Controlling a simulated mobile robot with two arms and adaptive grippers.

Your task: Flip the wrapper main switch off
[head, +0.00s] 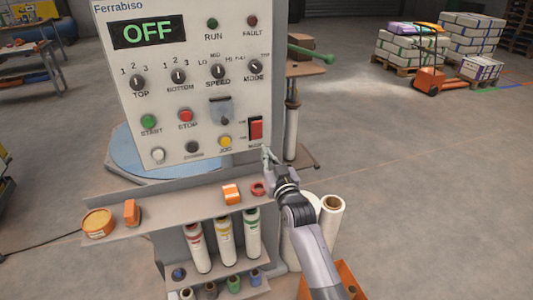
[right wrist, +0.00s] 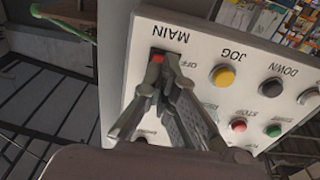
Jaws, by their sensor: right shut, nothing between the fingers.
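The wrapper control panel (head: 190,85) stands upright, with a display (head: 149,32) that reads OFF in green. The main switch (head: 256,128) is a red rocker in a dark frame at the panel's lower right. My right gripper (head: 267,152) is shut and empty, just below the switch in the head view. In the right wrist view the shut fingertips (right wrist: 168,78) are right at the red rocker (right wrist: 157,58) and cover part of it; I cannot tell whether they touch. The panel shows upside down there. My left gripper is not in view.
The yellow jog button (head: 225,141) is left of the switch. A shelf (head: 185,207) below the panel holds tape rolls, including an orange one (head: 231,194). A green-tipped lever (head: 310,54) is to the right. White film rolls (head: 331,215) stand near my right arm.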

